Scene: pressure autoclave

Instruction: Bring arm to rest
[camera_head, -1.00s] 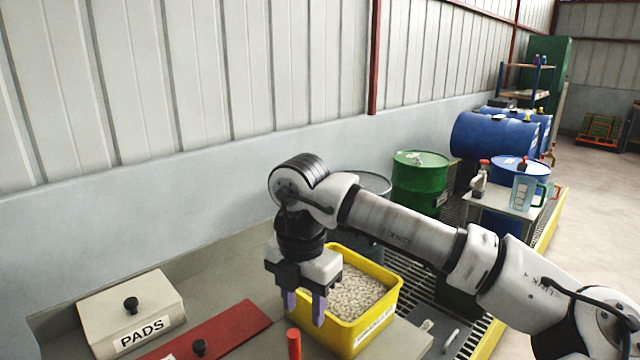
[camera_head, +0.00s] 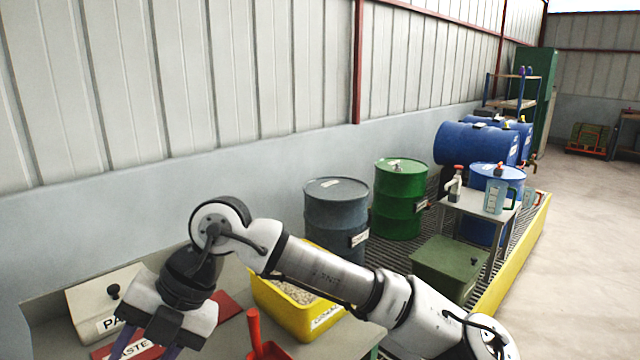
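My arm (camera_head: 320,275) reaches in from the lower right, bent at a raised wrist joint. My gripper (camera_head: 147,350) points down and to the left at the lower left, in front of the lidded PADS box and a red lid marked "WASTE". Its two purple fingers stand apart, with no held object visible between them. The fingertips are cut off or nearly so by the bottom edge of the picture.
A yellow bin (camera_head: 283,313) of pale granules stands behind my forearm, with a red scoop (camera_head: 262,345) in front. The PADS box (camera_head: 88,300) and red WASTE lid (camera_head: 124,347) are by my gripper. Grey (camera_head: 334,215) and green (camera_head: 400,195) drums stand behind. Floor at right is clear.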

